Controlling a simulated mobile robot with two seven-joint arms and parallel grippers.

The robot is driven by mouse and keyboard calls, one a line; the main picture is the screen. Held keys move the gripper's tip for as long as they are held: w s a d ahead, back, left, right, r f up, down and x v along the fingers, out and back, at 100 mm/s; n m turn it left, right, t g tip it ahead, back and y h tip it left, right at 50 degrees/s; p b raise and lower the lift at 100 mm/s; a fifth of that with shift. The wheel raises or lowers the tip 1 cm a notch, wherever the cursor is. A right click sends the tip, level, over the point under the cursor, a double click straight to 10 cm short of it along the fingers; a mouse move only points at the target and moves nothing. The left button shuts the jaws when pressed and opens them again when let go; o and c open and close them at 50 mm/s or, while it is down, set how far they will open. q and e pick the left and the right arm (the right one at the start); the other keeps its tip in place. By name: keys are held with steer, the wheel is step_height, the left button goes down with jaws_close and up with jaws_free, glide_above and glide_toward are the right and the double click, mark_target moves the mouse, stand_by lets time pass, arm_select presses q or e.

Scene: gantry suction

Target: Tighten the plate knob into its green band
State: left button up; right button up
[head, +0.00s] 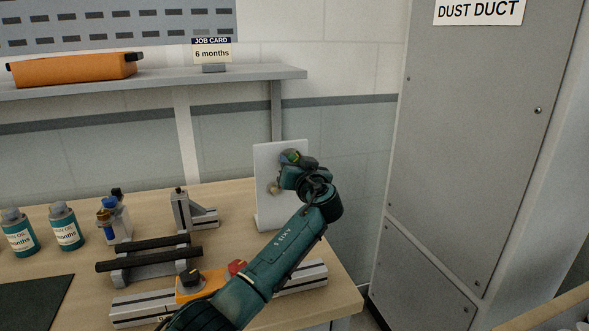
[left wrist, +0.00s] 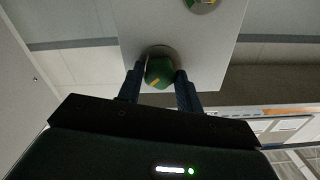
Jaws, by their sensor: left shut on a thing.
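A pale upright plate (head: 268,165) stands at the back right of the bench. My left gripper (head: 291,159) is at the plate's upper part, its fingers largely hidden by my wrist in the head view. In the left wrist view my left gripper (left wrist: 159,88) has a finger on each side of a green knob (left wrist: 160,71) with a yellow mark, and is shut on it. A round grey base (left wrist: 158,51) shows behind the knob, against the plate. I cannot make out a separate green band or a pointer. My right gripper is not in view.
A second round fitting with green and yellow (left wrist: 203,3) is on the plate, cut off by the picture edge. A rail with an orange block (head: 190,290), black rods (head: 150,258) and bottles (head: 66,226) stand left of my arm. A grey duct cabinet (head: 470,150) is at right.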

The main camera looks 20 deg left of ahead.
arm_select(q)
steer(key=shift+m, duration=0.5)
steer(key=shift+f, duration=0.1)
steer(key=o, duration=1)
steer(key=b+v, duration=0.2)
steer(key=v, duration=1.1)
steer(key=shift+s, duration=0.15)
